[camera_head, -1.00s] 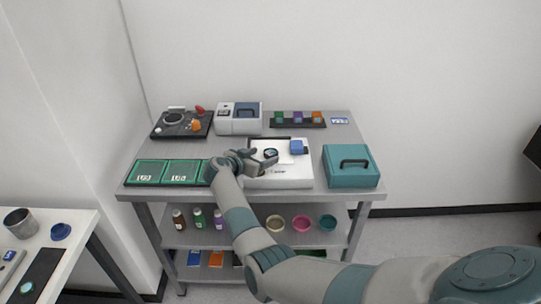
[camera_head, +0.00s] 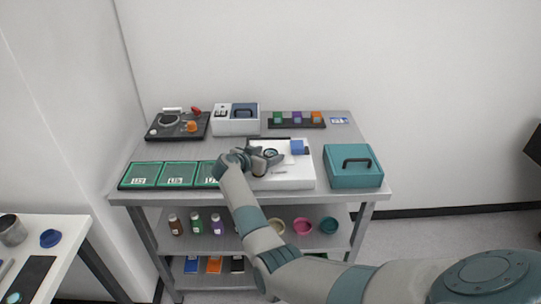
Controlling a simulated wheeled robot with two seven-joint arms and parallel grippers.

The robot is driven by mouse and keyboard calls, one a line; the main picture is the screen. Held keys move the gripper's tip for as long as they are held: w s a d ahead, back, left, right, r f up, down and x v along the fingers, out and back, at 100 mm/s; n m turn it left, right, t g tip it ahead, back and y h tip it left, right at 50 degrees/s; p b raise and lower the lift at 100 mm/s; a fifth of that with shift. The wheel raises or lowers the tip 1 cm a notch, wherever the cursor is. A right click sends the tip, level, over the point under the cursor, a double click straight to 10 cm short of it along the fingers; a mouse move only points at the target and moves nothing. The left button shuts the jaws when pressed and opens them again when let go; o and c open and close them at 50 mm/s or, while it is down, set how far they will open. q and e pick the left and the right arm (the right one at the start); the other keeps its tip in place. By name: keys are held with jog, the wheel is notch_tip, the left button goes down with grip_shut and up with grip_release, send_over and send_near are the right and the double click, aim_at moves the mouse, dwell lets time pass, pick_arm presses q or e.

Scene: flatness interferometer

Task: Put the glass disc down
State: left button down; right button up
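The glass disc (camera_head: 271,153) is a small dark-rimmed round piece over the white top of the instrument (camera_head: 294,183) in the middle of the table. My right gripper (camera_head: 272,157) reaches in low over the left part of that top. Its fingers look spread apart, with the disc near their tips. Whether a finger still touches the disc is too small to tell. A blue block (camera_head: 298,147) sits on the instrument's right rear part. My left gripper is not in view.
A teal case (camera_head: 353,167) stands close on the right, and green-edged trays (camera_head: 140,176) lie on the left. Behind are a white and blue box (camera_head: 235,120), a dark plate with a ring (camera_head: 177,125) and a rack of coloured blocks (camera_head: 297,122).

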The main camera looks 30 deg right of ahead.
aim_at(267, 156)
jog(key=c, duration=1.1)
jog(key=shift+c, duration=0.2)
jog(key=shift+r, duration=0.15)
jog(key=shift+r, duration=0.25)
notch_tip(267, 156, up, 3)
jog(key=shift+r+b, duration=0.2)
jog(key=shift+b, duration=0.45)
jog(key=s+d+r+b, duration=0.2)
jog(key=s+d+r, duration=0.5)
jog(key=s+d, duration=0.1)
jog(key=shift+d, duration=0.2)
jog(key=shift+f, duration=0.1)
